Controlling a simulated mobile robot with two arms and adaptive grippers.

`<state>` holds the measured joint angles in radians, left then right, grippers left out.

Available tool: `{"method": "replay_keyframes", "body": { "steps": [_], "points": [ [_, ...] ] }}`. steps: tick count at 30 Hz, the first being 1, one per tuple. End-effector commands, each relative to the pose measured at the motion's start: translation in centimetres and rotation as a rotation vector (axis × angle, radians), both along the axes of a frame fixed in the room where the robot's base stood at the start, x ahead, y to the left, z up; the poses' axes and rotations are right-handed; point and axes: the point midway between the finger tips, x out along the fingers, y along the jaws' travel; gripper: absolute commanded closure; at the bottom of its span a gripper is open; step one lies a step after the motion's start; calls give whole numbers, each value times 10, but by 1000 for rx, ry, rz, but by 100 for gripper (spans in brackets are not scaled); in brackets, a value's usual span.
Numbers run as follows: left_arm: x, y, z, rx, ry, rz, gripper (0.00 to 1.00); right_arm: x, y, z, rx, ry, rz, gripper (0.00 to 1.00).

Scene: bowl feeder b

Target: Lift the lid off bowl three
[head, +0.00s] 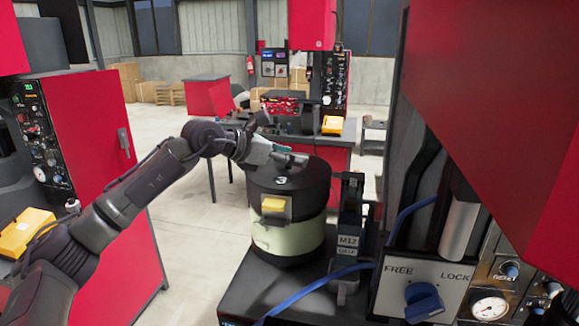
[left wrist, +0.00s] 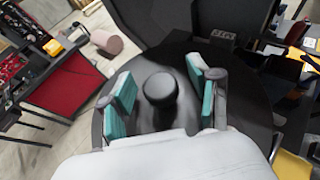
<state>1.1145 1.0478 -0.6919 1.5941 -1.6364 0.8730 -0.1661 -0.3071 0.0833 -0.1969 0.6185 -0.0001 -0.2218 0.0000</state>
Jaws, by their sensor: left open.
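Bowl three (head: 288,240) is a round drum with a pale band and a yellow block on its front. It stands on a dark bench top. Its black lid (head: 305,180) is on it and bears a "3"; the lid (left wrist: 150,55) also fills the middle of the left wrist view. A round black knob (left wrist: 160,88) rises from the lid's middle. My left gripper (head: 283,157) is at the top of the lid. In the left wrist view, its teal-padded fingers (left wrist: 162,84) are open, one on each side of the knob, with gaps showing. My right gripper is out of view.
A panel with a blue FREE/LOCK knob (head: 424,302) and a blue hose (head: 318,284) are at the front right. A red cabinet (head: 82,130) stands left. Open floor lies behind.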

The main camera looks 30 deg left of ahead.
Motion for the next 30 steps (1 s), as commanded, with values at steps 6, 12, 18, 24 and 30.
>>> {"method": "replay_keyframes", "body": {
  "steps": [6,12,18,24,30],
  "points": [
    [0,1,0,0,0,0,62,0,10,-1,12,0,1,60],
    [0,1,0,1,1,0,95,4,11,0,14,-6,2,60],
    [0,1,1,-1,-2,1,100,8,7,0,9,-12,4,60],
    [0,1,3,-1,-2,1,100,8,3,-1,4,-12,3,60],
    [0,0,21,-2,-7,1,100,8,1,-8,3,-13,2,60]
  ]
}}
